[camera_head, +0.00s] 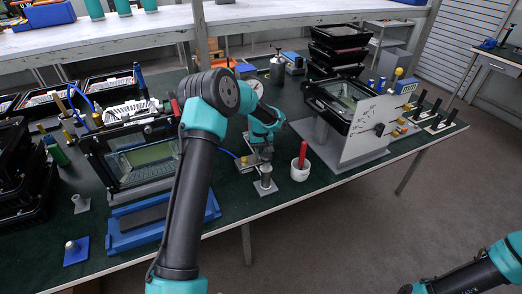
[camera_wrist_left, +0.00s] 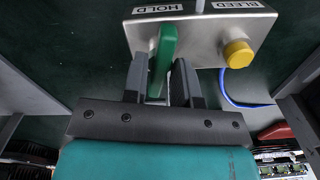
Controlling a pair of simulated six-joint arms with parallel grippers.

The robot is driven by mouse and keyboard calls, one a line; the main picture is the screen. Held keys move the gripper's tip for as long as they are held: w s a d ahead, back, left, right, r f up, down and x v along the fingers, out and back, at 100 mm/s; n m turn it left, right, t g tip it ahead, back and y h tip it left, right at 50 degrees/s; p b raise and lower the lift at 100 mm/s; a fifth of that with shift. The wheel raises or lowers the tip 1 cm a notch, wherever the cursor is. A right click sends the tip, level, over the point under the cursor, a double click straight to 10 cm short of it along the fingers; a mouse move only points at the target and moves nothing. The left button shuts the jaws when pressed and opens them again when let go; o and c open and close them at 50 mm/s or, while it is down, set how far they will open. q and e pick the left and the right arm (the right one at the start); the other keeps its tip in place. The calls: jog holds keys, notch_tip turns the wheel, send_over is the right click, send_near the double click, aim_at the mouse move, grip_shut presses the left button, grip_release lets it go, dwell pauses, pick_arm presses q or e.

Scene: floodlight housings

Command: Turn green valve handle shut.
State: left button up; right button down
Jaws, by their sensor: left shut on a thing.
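The green valve handle (camera_wrist_left: 165,48) stands out from a metal box (camera_wrist_left: 205,38) in the left wrist view, on the side of the HOLD label (camera_wrist_left: 157,9). A BLEED label (camera_wrist_left: 237,4) is on the other side. My left gripper (camera_wrist_left: 161,78) has one finger on each side of the handle and is shut on it. In the head view my left gripper (camera_head: 263,151) is down at the small box (camera_head: 246,166) on the bench, and it hides the handle there.
A yellow knob (camera_wrist_left: 238,53) is on the box beside the handle, and a blue hose (camera_wrist_left: 238,101) runs nearby. A white cup (camera_head: 300,170) with a red-handled tool and a metal post (camera_head: 265,182) stand close. A housing (camera_head: 143,160) is left; a grey panel (camera_head: 365,135) is right.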

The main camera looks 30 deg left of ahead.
aim_at(261, 150)
pick_arm(q)
jog(key=o, duration=0.7)
notch_tip(261, 150, up, 18)
jog(key=shift+f, duration=0.25)
dwell(0.4)
jog(key=shift+w+a, duration=0.1)
